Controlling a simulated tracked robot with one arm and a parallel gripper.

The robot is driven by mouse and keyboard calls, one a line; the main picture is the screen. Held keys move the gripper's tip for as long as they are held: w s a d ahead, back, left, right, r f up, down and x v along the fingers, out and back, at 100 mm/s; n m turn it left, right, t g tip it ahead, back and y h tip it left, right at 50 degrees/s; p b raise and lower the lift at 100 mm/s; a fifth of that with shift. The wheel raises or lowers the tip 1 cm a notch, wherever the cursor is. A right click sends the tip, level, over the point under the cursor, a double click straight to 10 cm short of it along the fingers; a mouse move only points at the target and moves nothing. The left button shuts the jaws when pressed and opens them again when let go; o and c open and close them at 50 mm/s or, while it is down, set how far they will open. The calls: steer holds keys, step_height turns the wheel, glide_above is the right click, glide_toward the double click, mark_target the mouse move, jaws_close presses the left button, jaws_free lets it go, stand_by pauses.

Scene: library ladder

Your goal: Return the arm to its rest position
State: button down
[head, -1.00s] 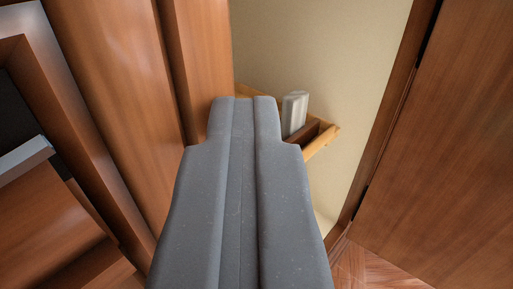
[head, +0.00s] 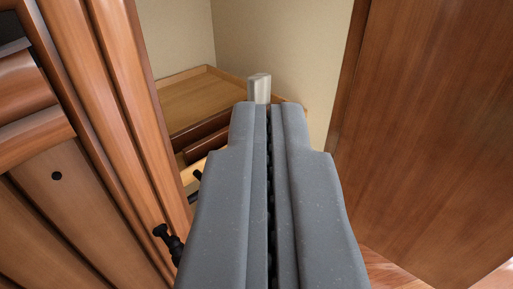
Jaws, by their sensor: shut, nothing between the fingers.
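My gripper (head: 270,104) fills the lower middle of the head view. Its two grey fingers lie side by side with only a thin dark seam between them, shut and empty. Just past the fingertips, a pale grey upright object (head: 260,88) stands by a wooden shelf or tray (head: 198,93). The gripper hides the lower part of this object and part of the shelf. I cannot tell how far the fingertips are from it.
Wooden panels (head: 105,110) rise close on the left, with a black knob (head: 166,236) low beside the gripper. A large wooden panel (head: 430,130) stands on the right. A beige wall (head: 285,45) is behind. Some wooden floor (head: 390,270) shows at lower right.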

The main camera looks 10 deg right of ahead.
steer(key=w+a+r+h, duration=0.1)
steer(key=w+a+r, duration=0.1)
steer(key=r, duration=1)
steer(key=w+a+r, duration=0.2)
steer(key=a+r, duration=0.1)
steer(key=r, duration=0.9)
steer(key=s+a+r, duration=0.2)
steer(key=a+r, duration=0.2)
steer(key=r, duration=0.4)
steer(key=s+a+r+g, duration=0.1)
steer(key=a+r, duration=0.2)
steer(key=r, duration=0.4)
steer(key=s+a+r, duration=0.2)
steer(key=a+r, duration=0.2)
steer(key=r, duration=0.4)
steer(key=s+a+r+y, duration=0.1)
steer(key=s+a+r, duration=1.2)
steer(key=r, duration=0.3)
steer(key=s+a+r+y, duration=0.1)
steer(key=s+a+r, duration=0.1)
steer(key=s, duration=0.5)
steer(key=s+a+r+n+g+y, duration=0.1)
steer(key=s+a+r, duration=0.2)
steer(key=s+a, duration=0.2)
steer(key=s+a+r, duration=0.3)
steer(key=s, duration=0.6)
steer(key=shift+s+a+n+y, duration=0.15)
steer(key=shift+a+n+y, duration=0.2)
steer(key=shift+n+y, duration=0.05)
steer(key=shift+r, duration=0.1)
